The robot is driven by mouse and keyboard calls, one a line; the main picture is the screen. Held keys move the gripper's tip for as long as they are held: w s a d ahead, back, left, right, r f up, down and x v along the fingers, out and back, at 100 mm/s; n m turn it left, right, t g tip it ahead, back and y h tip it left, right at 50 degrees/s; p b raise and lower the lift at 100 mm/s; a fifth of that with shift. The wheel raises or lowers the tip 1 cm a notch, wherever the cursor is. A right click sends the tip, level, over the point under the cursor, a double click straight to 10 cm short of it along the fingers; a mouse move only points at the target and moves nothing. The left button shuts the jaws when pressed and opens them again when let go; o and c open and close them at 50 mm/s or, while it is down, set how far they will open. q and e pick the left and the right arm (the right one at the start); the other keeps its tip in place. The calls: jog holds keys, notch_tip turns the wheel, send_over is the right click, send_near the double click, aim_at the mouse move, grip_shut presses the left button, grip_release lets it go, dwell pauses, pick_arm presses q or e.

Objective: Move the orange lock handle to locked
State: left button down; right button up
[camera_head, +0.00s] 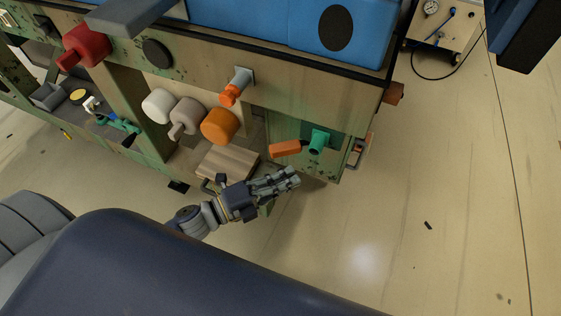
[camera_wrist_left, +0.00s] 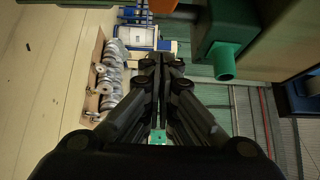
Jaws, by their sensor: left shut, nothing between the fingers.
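The orange lock handle (camera_head: 286,149) is a short bar on the green panel at the right end of the workbench, pointing left from beside a green pipe stub (camera_head: 319,140). In the left wrist view, part of an orange piece (camera_wrist_left: 163,5) shows at the top edge, and the green stub (camera_wrist_left: 225,62) is at the upper right. My left gripper (camera_head: 294,177) is just below the handle in the head view, apart from it. Its fingers (camera_wrist_left: 162,62) are together and empty. My right gripper is not in view.
An orange nozzle (camera_head: 232,94) juts out above. White, grey and orange cylinders (camera_head: 219,126) stick out to the left. A wooden board (camera_head: 228,163) lies below them. A wheeled cart (camera_head: 445,22) with a gauge stands at the upper right. The floor on the right is mostly clear.

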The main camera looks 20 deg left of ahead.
aim_at(271, 150)
pick_arm(q)
jog(key=shift+m+g+h, duration=0.8)
jog(key=shift+g+h, duration=0.1)
jog(key=w+a+b, duration=0.1)
jog(key=w+a, duration=0.2)
jog(key=w+a+b, duration=0.1)
jog(key=w+a, duration=0.2)
jog(key=shift+w+a+f, duration=0.15)
jog(key=shift+w, duration=0.2)
jog(key=shift+w+a, duration=0.15)
jog(key=shift+w, duration=0.05)
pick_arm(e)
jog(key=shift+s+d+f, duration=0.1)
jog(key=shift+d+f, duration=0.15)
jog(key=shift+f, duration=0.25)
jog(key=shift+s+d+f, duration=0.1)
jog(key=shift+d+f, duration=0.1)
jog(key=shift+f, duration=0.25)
pick_arm(q)
jog(key=shift+s, duration=0.15)
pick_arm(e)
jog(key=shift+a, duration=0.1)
